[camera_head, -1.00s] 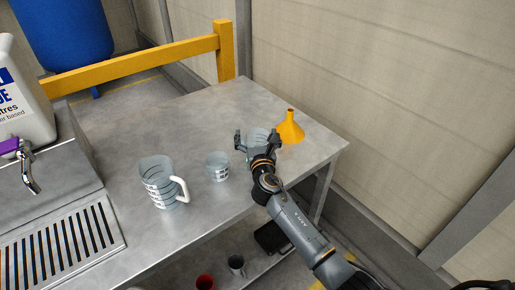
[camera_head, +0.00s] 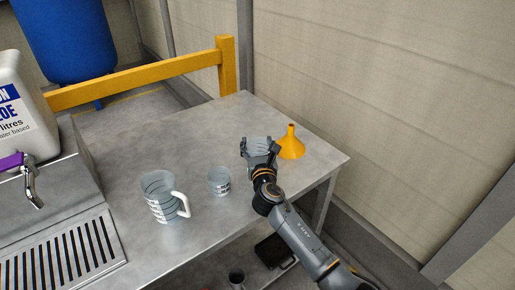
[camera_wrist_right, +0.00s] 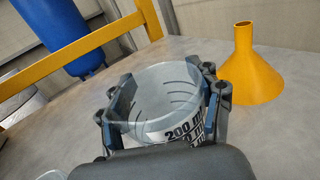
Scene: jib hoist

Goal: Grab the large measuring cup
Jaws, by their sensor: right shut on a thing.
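A clear measuring cup (camera_head: 258,145) with dark markings is in my right gripper (camera_head: 260,152) near the right part of the table. In the right wrist view the cup (camera_wrist_right: 168,100) reads 200 ml, and the gripper's fingers (camera_wrist_right: 162,108) press on its two sides. It is upright; its base is hidden, so I cannot tell whether it touches the table. A smaller clear cup (camera_head: 219,181) stands to its left. A bigger measuring jug (camera_head: 160,198) with a white handle stands farther left. My left gripper is not in view.
A yellow funnel (camera_head: 291,143) stands close to the right of the held cup. The metal table (camera_head: 190,130) is clear behind the cups. A sink drainer (camera_head: 60,250) and white canister (camera_head: 25,110) are at left. A yellow rail (camera_head: 140,77) runs behind.

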